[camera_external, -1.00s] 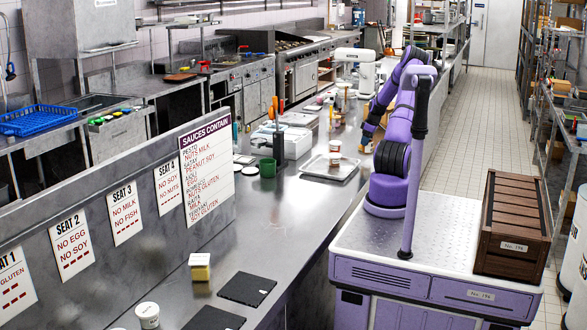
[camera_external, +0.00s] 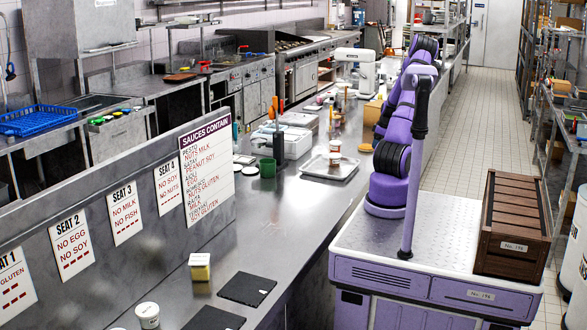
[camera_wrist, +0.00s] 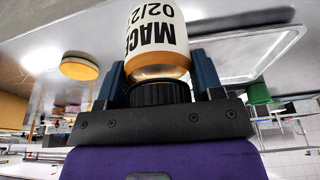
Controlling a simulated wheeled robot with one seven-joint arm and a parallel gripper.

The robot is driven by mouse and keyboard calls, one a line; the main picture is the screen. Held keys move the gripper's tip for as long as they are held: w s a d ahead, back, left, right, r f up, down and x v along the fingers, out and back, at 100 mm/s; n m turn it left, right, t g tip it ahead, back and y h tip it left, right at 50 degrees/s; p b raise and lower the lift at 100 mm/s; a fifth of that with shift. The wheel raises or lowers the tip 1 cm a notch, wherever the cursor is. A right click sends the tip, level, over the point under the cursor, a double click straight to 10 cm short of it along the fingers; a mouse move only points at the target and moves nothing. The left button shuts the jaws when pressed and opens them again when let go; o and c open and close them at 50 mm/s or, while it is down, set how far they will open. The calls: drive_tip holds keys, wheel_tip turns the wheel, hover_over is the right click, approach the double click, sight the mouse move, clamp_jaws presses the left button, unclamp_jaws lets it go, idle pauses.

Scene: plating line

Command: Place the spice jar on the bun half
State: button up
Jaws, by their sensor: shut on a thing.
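The spice jar (camera_wrist: 158,38) has a white label reading "MACE", a brownish band and a black lid. It is in my gripper (camera_wrist: 160,92) in the wrist view, with the dark blue fingers either side of the lid end. A round tan-orange piece (camera_wrist: 80,68), which looks like the bun half, lies on the steel counter to the left of the jar in the wrist view. The jar is apart from it.
A green cup (camera_external: 267,168), white box (camera_external: 297,145) and tan box (camera_external: 373,110) are nearby. The wrist view shows a tray (camera_wrist: 262,62) and green object (camera_wrist: 259,93) right of the jar.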

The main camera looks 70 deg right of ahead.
drive_tip(key=w+d+r+m, duration=0.15)
drive_tip(key=w+d, duration=0.25)
drive_tip(key=d, duration=0.5)
hover_over(366, 145)
drive_tip(key=shift+s+x, duration=0.2)
drive_tip(key=shift+x, duration=0.85)
drive_tip(key=shift+s+x, duration=0.2)
drive_tip(key=shift+x, duration=0.8)
drive_tip(key=shift+d+f, duration=0.1)
drive_tip(key=shift+f, duration=0.2)
drive_tip(key=o, duration=1.1)
drive_tip(key=shift+c, duration=0.2)
drive_tip(key=v, duration=1.2)
drive_tip(key=shift+a+r, duration=0.2)
drive_tip(key=shift+a, duration=0.05)
